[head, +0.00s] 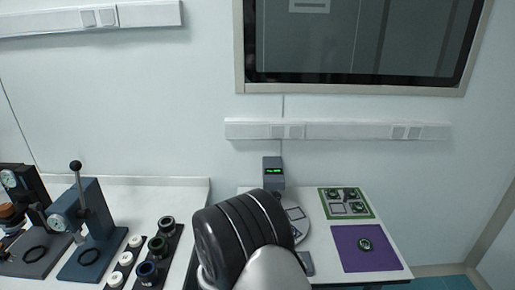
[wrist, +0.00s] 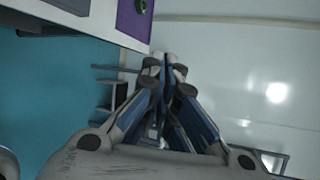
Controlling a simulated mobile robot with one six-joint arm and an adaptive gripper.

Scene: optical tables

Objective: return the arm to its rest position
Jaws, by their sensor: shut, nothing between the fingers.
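My gripper (wrist: 164,66) shows in the wrist view with its fingertips together and nothing between them. It hangs in free air beside the edge of a white table (wrist: 75,22), apart from it. In the head view my black and grey arm rises in front of the right table (head: 322,227) and hides part of it. My gripper itself does not show in the head view.
The right table bears a purple mat (head: 350,256) with a round part (head: 365,244), a green-edged tray (head: 361,211) and a grey device with a lit display (head: 273,173). Teal floor (wrist: 50,105) is clear.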

